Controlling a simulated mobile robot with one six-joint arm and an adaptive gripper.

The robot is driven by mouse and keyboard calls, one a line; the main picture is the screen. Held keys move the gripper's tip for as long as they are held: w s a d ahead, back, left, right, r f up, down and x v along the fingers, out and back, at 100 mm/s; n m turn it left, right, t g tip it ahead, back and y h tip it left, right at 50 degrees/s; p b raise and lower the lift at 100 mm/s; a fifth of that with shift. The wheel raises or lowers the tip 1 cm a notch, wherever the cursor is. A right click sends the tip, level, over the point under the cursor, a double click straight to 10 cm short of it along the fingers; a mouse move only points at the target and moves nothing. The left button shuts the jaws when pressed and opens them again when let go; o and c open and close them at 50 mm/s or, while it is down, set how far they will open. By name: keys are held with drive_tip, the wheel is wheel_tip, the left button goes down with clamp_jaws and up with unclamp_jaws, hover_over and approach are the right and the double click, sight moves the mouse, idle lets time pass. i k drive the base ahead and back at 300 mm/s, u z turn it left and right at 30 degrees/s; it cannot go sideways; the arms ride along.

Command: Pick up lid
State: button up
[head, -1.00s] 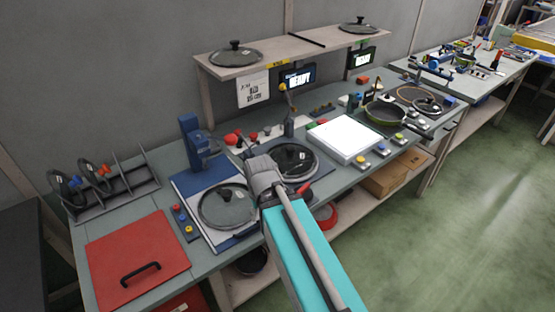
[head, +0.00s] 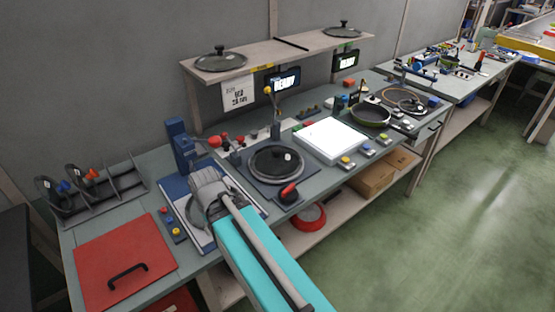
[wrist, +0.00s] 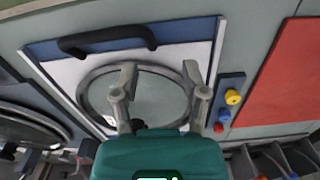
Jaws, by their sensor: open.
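A round glass lid with a grey rim (wrist: 88,96) lies on a white and blue board (wrist: 185,50), seen in the wrist view. A dark knob (wrist: 138,124) shows in front of my gripper's body, partly hidden by a finger. My gripper (wrist: 161,78) is open, its two fingers spread over the lid with nothing held between them; contact cannot be told. In the head view my gripper (head: 208,192) is over the same board (head: 180,188) and hides most of the lid.
A pan (head: 276,164) sits right of the board. Other lids (head: 220,60) (head: 342,29) lie on the raised shelf. A blue upright stand (head: 182,146) rises behind the board, and a button panel (head: 174,222) and red panel (head: 124,264) lie to its left.

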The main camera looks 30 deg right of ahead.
sight(272, 161)
drive_tip(key=z, duration=0.1)
drive_tip(key=k, duration=1.15)
drive_tip(key=z, duration=1)
drive_tip(key=i, duration=1)
drive_tip(key=u, duration=0.1)
